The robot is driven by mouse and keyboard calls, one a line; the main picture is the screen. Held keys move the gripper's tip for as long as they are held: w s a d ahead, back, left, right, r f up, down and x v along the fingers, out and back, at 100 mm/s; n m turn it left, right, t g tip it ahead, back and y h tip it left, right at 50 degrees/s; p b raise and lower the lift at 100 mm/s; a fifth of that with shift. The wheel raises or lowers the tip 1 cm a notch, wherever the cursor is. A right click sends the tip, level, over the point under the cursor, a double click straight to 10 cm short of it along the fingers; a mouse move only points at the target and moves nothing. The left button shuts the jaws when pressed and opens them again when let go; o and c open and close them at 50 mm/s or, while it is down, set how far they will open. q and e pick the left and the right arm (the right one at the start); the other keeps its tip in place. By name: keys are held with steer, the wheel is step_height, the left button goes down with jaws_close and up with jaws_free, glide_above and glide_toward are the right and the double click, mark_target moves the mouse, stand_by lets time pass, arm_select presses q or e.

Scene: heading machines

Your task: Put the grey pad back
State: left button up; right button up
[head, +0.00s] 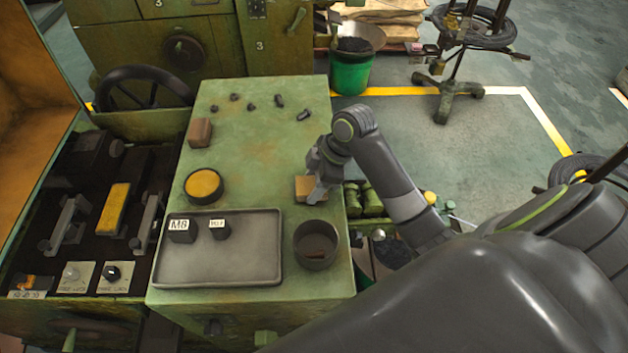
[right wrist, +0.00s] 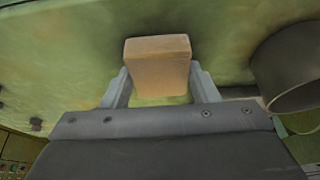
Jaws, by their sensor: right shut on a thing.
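My right gripper (head: 312,194) is over the right side of the green table top, shut on a tan block (head: 304,184). In the right wrist view the block (right wrist: 158,66) sits between the two fingers, with the green surface behind it. I cannot tell whether it touches the table. I see no pad that is plainly grey. A brown block (head: 200,132) lies on the table's left edge, apart from the gripper. My left gripper is not in view.
A grey tray (head: 225,268) holds two dark labelled blocks. A dark round cup (head: 316,246) stands near the gripper. A yellow-topped round tin (head: 203,185) and several small dark parts are on the table (head: 250,150). The table's middle is clear.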

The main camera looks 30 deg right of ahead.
steer(key=shift+f, duration=0.15)
steer(key=o, duration=0.9)
steer(key=b+v, duration=0.1)
steer(key=v, duration=1.1)
steer(key=shift+r+b, duration=0.25)
steer(key=shift+b, duration=0.05)
steer(key=shift+s+f, duration=0.1)
